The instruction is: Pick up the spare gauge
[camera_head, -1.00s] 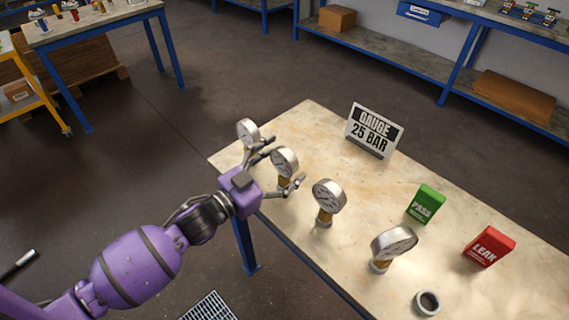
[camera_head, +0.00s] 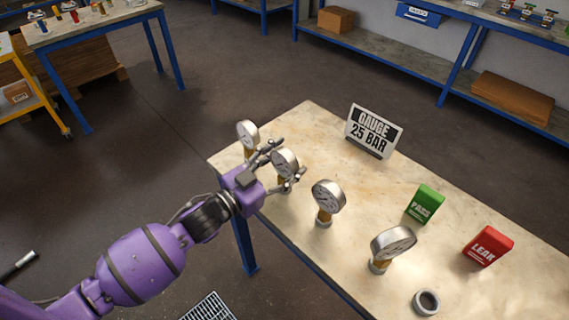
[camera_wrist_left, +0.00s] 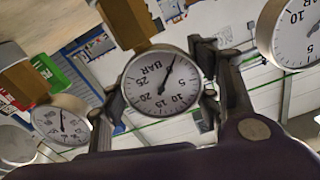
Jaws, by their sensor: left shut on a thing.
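My left gripper (camera_head: 288,160) is shut on a round steel gauge (camera_head: 285,164), the second from the left in a row on the workbench (camera_head: 300,122). In the left wrist view the held gauge (camera_wrist_left: 160,84) shows upside down, with BAR and numbers up to 25 on its white dial. A finger of the left gripper (camera_wrist_left: 162,92) lies on each side of it. Other gauges stand apart from the gripper: one (camera_head: 247,131) behind it at the far left, one (camera_head: 328,196) to its right and one (camera_head: 393,243) further right. My right gripper is not in view.
A sign reading GAUGE 25 BAR (camera_head: 374,131) stands at the bench's back. A green PASS block (camera_head: 425,204), a red LEAK block (camera_head: 488,246) and a grey ring (camera_head: 426,302) are to the right. Bare bench top lies between the sign and the gauges.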

